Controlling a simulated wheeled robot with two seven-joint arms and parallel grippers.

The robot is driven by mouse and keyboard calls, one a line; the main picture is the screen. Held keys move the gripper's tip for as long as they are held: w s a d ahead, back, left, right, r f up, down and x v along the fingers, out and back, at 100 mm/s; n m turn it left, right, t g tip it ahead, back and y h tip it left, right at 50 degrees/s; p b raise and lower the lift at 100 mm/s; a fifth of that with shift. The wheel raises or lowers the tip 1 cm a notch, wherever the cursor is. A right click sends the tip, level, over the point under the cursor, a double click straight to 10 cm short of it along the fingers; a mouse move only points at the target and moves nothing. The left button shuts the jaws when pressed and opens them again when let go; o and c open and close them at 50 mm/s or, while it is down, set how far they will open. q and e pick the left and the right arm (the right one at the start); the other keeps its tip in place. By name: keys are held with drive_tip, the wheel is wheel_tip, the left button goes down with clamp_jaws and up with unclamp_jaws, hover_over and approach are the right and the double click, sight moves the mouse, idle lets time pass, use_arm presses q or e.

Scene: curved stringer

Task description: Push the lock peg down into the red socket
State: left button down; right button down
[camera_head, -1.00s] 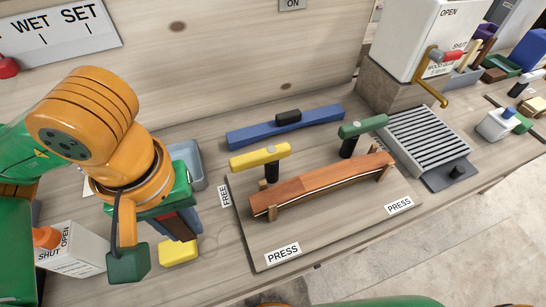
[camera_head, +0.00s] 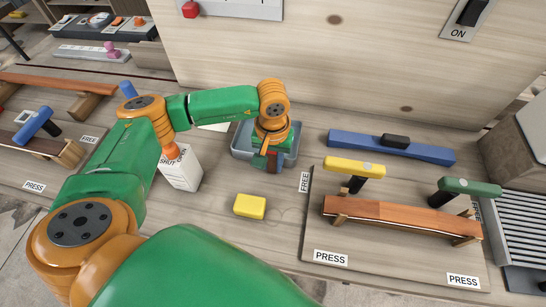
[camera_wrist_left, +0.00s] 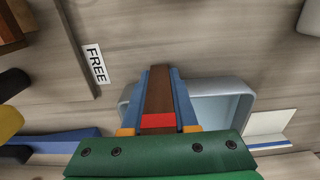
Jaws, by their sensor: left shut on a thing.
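My left gripper (camera_head: 267,161) is over the grey-blue tray (camera_head: 240,154), pointing down. In the left wrist view its blue fingers (camera_wrist_left: 159,100) are shut on a brown bar (camera_wrist_left: 158,88) with a red band near the palm. The bar's far end overlaps the tray's edge in that view; I cannot tell whether it touches. I cannot make out with certainty which thing is the lock peg, and no red socket shows clearly. My right gripper is not in view.
A yellow block (camera_head: 250,206) lies in front of the tray. A white SHUT/OPEN box (camera_head: 181,170) stands left of it. On the right, a board (camera_head: 388,253) carries a curved reddish stringer (camera_head: 400,217) with yellow (camera_head: 354,167) and green (camera_head: 470,187) handles. A blue bar (camera_head: 430,152) lies behind.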

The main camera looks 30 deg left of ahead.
use_arm(q)
drive_tip(key=shift+f, duration=0.15)
drive_tip(key=shift+f+b, duration=0.15)
drive_tip(key=shift+b, duration=0.2)
drive_tip(key=c, duration=0.7)
unclamp_jaws()
